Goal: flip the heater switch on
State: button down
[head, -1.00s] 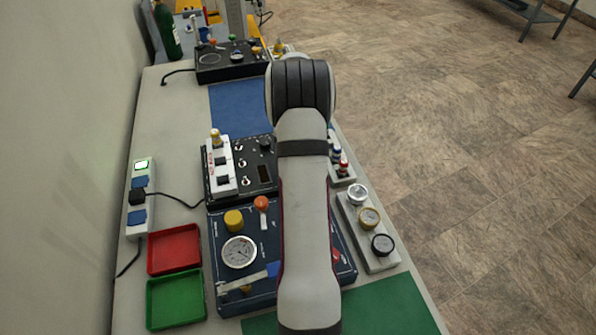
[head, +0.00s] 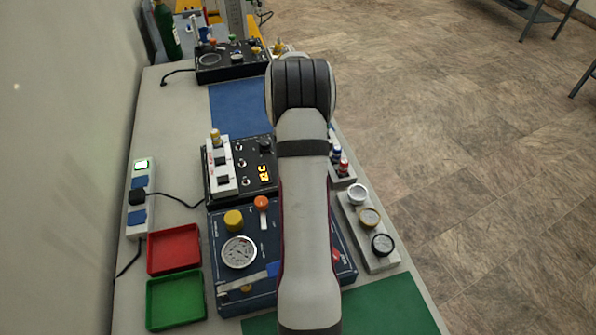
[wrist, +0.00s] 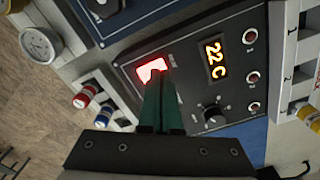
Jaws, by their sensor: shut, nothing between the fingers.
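The heater panel is a black box (wrist: 185,60) with a rocker switch (wrist: 151,69) that glows red in the wrist view. Next to it a display (wrist: 213,58) is lit and reads 22 C. The lit display also shows in the head view (head: 264,172). My gripper (wrist: 158,80) is shut and empty, its green fingertips at the lower edge of the switch and covering a little of it. I cannot tell whether they touch it. In the head view my arm hides the gripper and the switch.
Beside the display are small toggles (wrist: 250,36) and a black knob (wrist: 213,112). A white block with red and blue connectors (wrist: 85,97) stands close to the fingers. A blue gauge panel (head: 238,222), red tray (head: 174,227) and green tray (head: 151,302) lie nearer in the head view.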

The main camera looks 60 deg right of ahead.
notch_tip(320, 180, up, 6)
jog(key=shift+f, duration=0.2)
dwell(0.4)
jog(key=w+a+r+n+y, duration=0.1)
jog(key=a+r+n, duration=0.3)
jog(key=a, duration=1)
jog(key=w+a+r+n, duration=0.1)
jog(key=a+r, duration=0.5)
jog(key=a, duration=0.9)
jog(key=s+a+f+n, duration=0.2)
jog(key=s+a+n, duration=0.2)
jog(key=s+a, duration=1)
jog(key=shift+s+y, duration=0.15)
jog(key=shift+y, duration=0.25)
jog(key=shift+d, duration=0.1)
